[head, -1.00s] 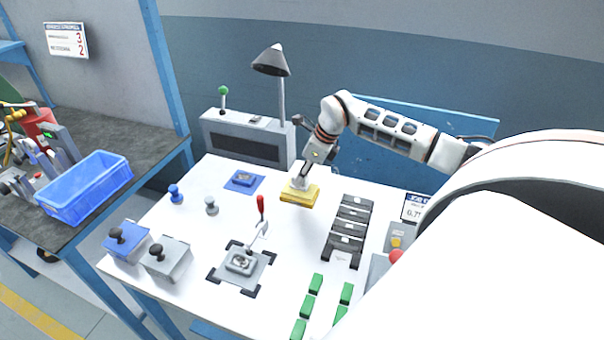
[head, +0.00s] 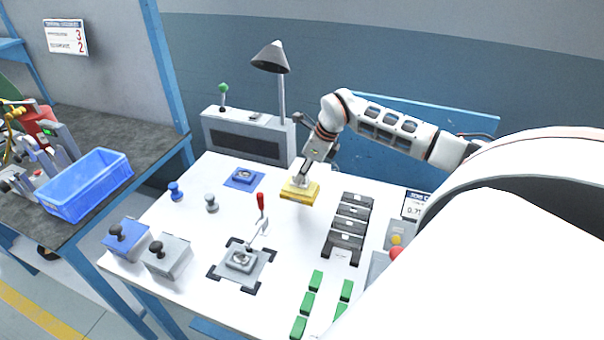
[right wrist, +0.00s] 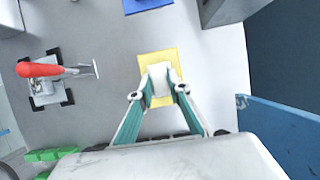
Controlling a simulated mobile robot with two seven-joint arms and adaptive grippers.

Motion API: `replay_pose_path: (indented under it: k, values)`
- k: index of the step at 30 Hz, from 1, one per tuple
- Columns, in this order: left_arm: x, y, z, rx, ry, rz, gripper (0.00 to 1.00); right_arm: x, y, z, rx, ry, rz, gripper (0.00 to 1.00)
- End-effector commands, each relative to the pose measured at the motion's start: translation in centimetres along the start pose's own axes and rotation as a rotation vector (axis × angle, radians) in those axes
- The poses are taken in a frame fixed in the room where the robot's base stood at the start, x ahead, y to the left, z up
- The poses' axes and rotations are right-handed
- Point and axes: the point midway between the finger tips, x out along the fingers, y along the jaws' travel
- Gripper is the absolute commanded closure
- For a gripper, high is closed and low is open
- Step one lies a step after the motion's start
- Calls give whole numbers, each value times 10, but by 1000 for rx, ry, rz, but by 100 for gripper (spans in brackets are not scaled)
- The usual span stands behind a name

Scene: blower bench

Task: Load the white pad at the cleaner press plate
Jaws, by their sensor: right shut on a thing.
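A small white pad (right wrist: 160,71) is between the fingertips of my right gripper (right wrist: 164,88) in the right wrist view. The right gripper (head: 303,174) is shut on it, over the yellow square (head: 299,192) at the back middle of the white table. The yellow square also shows below the pad in the wrist view (right wrist: 172,58). I cannot tell whether the pad touches it. A grey press plate (head: 241,262) with black corner brackets and a red-handled lever (head: 261,208) stands nearer the front; it also shows in the wrist view (right wrist: 45,88). My left gripper is not in view.
A blue mat (head: 243,179) with a small part lies left of the yellow square. A black rack (head: 352,226) stands to its right. Green blocks (head: 308,303) lie in front. Blue and grey knobbed boxes (head: 167,257) are at front left. A lamp (head: 271,60) stands behind.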

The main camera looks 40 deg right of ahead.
Motion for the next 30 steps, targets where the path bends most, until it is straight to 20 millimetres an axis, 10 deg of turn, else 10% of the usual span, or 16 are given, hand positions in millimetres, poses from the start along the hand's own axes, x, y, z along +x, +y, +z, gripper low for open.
replay_pose_path:
  k: [30]
  values:
    - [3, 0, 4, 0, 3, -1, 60, 10, 0, -4, 0, 1, 0, 100]
